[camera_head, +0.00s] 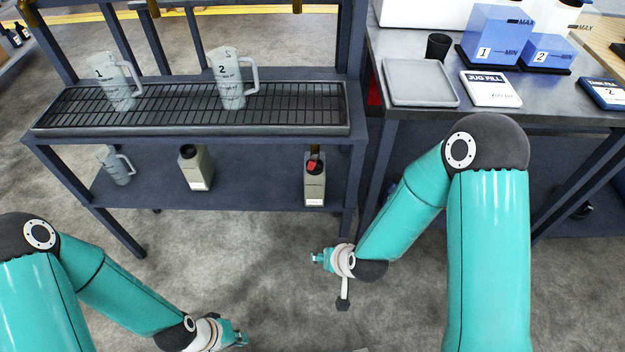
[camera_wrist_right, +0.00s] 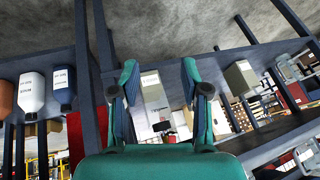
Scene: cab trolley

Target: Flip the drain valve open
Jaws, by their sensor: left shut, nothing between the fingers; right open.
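The drain valve (camera_head: 313,164) shows as a small brass fitting with a red lever under the right end of the grated drip tray (camera_head: 200,130). It sits just above a beige bottle (camera_head: 314,188) on the lower shelf. My right gripper (camera_head: 318,258) is in front of the shelf, below the valve and apart from it. In the right wrist view it is open (camera_wrist_right: 160,85), with a pale labelled bottle (camera_wrist_right: 151,88) and a small red part (camera_wrist_right: 171,139) seen between its fingers. My left gripper (camera_head: 238,340) is low at the bottom edge, shut and empty.
Jugs 1 (camera_head: 115,82) and 2 (camera_head: 230,80) stand on the tray. The lower shelf (camera_head: 250,190) also holds another jug (camera_head: 117,166) and a bottle (camera_head: 196,168). A steel table (camera_head: 390,125) with a grey tray (camera_head: 420,102) stands at right. The floor in front is clear.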

